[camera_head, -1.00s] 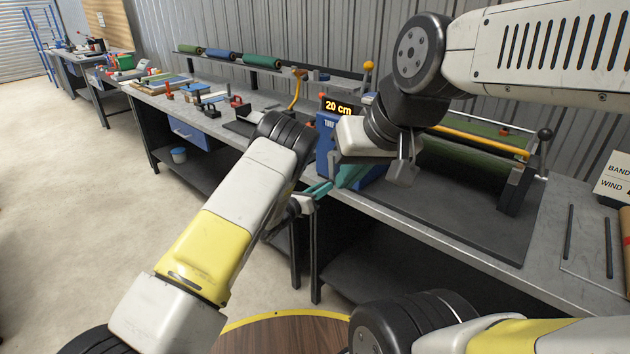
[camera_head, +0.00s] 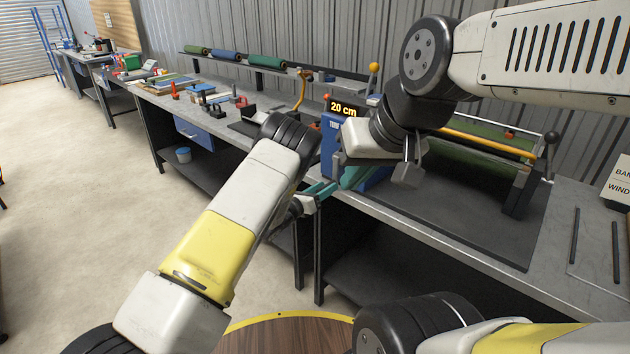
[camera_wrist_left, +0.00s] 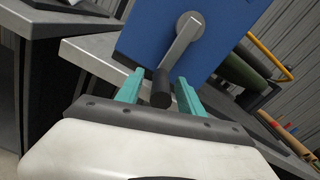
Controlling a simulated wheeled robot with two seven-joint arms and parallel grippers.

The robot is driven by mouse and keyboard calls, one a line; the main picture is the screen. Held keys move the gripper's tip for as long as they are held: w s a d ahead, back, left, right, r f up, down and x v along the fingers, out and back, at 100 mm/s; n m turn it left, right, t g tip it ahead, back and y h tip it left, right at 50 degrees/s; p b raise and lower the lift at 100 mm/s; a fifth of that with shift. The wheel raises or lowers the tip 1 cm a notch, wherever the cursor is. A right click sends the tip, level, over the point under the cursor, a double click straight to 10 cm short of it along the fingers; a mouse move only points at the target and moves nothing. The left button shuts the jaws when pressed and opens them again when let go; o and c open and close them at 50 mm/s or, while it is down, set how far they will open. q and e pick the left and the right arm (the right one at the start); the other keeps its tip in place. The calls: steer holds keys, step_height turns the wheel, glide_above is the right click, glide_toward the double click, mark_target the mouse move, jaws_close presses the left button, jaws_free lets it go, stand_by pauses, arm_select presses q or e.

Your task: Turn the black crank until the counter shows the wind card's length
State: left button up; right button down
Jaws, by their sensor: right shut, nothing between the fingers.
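The blue winder housing (camera_head: 331,140) carries a lit counter (camera_head: 343,109) that reads 20 cm. In the left wrist view the crank shows as a grey arm (camera_wrist_left: 181,48) on the blue face, with a black handle (camera_wrist_left: 161,88) hanging at its lower end. My left gripper (camera_head: 320,192) is open, its teal fingers on either side of the black handle in the left wrist view; contact cannot be told. In the head view the crank is hidden. My right gripper (camera_head: 408,172) is shut and empty in front of the winder. The card (camera_head: 618,182) at the right edge is cut off, its length unreadable.
The winder stands on a grey bench (camera_head: 450,235) with a black mat. A yellow bar (camera_head: 490,142) and green turf lie behind my right arm. Rolls sit on a back shelf (camera_head: 225,56). Dark rods (camera_head: 575,235) lie at the right. The floor at left is clear.

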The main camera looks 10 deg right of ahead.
arm_select(q)
steer(key=v, duration=0.7)
steer(key=shift+s+a, duration=0.25)
steer(key=shift+a, duration=0.05)
